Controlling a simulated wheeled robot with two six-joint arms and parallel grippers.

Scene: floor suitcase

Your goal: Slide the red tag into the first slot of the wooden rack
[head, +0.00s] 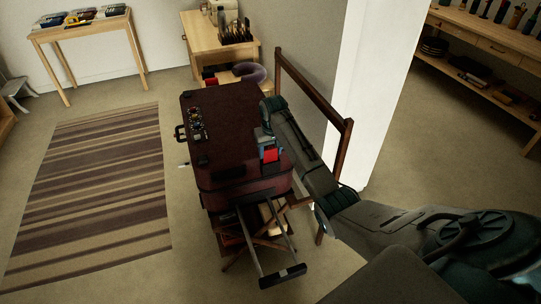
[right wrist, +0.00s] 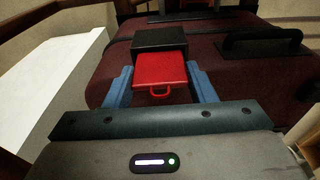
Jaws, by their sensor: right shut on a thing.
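The red tag (right wrist: 160,70) is a flat red piece with a small loop at its near end. It lies between the blue fingers of my right gripper (right wrist: 160,87), which is shut on it. A black block (right wrist: 159,40) sits right behind the tag; I cannot tell whether they touch. In the head view my right gripper (head: 268,143) is over the right part of the dark red suitcase (head: 222,120), and the tag (head: 269,154) shows there too. A slotted holder (head: 235,32) stands on the back table; I cannot tell whether it is the wooden rack. My left gripper is out of view.
The suitcase lies on a folding stand (head: 262,240), its pull handle (head: 283,276) extended toward me. A wooden frame (head: 318,103) and a white pillar (head: 375,90) stand to the right. A striped rug (head: 95,190) covers open floor at left.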

